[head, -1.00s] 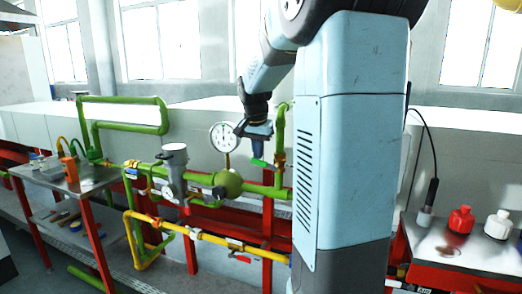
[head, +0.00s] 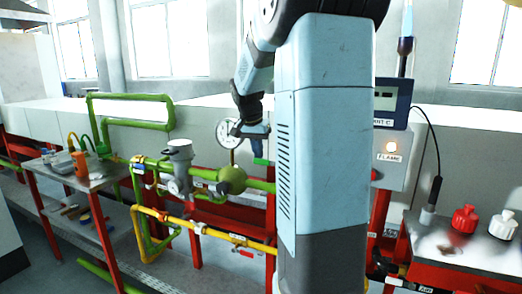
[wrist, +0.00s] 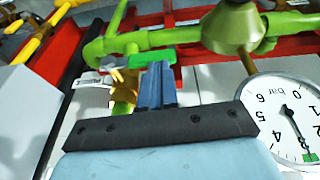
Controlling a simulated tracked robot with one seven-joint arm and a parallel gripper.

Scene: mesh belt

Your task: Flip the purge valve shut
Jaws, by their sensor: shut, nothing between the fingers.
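A valve with a green lever (wrist: 138,60) sits on a green pipe, and its brass-coloured body (wrist: 124,88) carries a white tag too small to read. The lever lies roughly along the green pipe in the wrist view. It also shows as a small green bar in the head view (head: 262,162). My gripper (wrist: 157,72) is shut and empty, its fingertips at the lever's free end. I cannot tell whether they touch it. In the head view my gripper (head: 258,152) is just above the lever, and my arm hides the valve body.
A round pressure gauge (wrist: 284,118) stands close beside my gripper. A green bulb-shaped fitting (head: 232,180) and a grey cylinder unit (head: 180,165) sit on the same pipe. A yellow pipe (head: 215,234) runs below. A panel with a lit lamp (head: 391,146) stands to the right.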

